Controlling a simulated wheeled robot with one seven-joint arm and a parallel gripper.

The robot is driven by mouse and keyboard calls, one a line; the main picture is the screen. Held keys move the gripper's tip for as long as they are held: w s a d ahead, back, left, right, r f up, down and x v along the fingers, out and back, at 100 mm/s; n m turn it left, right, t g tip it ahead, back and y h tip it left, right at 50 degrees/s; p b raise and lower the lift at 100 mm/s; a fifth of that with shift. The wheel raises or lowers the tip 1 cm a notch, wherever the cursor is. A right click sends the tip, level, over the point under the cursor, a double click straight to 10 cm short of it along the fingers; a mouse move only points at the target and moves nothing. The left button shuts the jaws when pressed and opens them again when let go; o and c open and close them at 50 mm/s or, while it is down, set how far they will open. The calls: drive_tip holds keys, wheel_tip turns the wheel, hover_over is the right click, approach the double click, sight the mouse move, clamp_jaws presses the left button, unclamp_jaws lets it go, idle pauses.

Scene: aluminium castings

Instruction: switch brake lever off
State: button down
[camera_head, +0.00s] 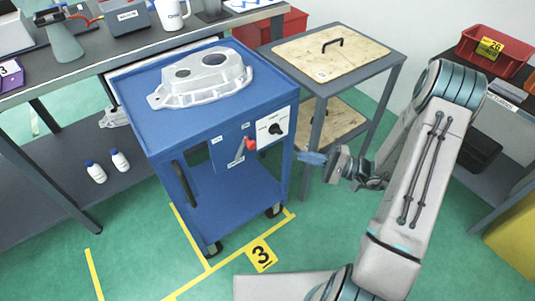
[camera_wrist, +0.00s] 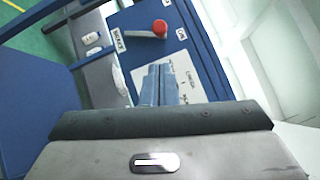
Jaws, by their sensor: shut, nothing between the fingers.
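The brake lever (camera_head: 244,149) is a grey arm with a red knob on the side panel of the blue cart (camera_head: 184,128). Its knob is at the upper right end in the head view. In the wrist view the lever (camera_wrist: 141,34) lies across the panel with its red knob at the right, beyond my fingertips. My gripper (camera_head: 303,158) is shut and empty, to the right of the lever and apart from it. In the wrist view my gripper (camera_wrist: 158,68) points toward the panel and hides part of a white plate (camera_wrist: 187,78).
A white plate with a black rotary knob (camera_head: 275,129) sits right of the lever. An aluminium casting (camera_head: 203,78) lies on the cart top. A grey table (camera_head: 381,56) with a wooden board stands close behind my gripper. Open green floor lies in front.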

drive_tip(key=shift+w+d+f+m+t, duration=0.3)
drive_tip(key=shift+d+f+t, duration=0.05)
drive_tip(key=shift+f+t, duration=0.25)
drive_tip(key=shift+w+d+f+m+t, duration=0.25)
drive_tip(key=shift+d+f+m+t, duration=0.1)
drive_tip(key=shift+f+t, duration=0.2)
drive_tip(key=shift+a+r, duration=0.1)
drive_tip(key=s+x, duration=0.2)
drive_tip(key=x, duration=1)
drive_tip(key=shift+s+a+r, duration=0.2)
drive_tip(key=shift+a+r, duration=0.2)
drive_tip(key=shift+a, duration=0.35)
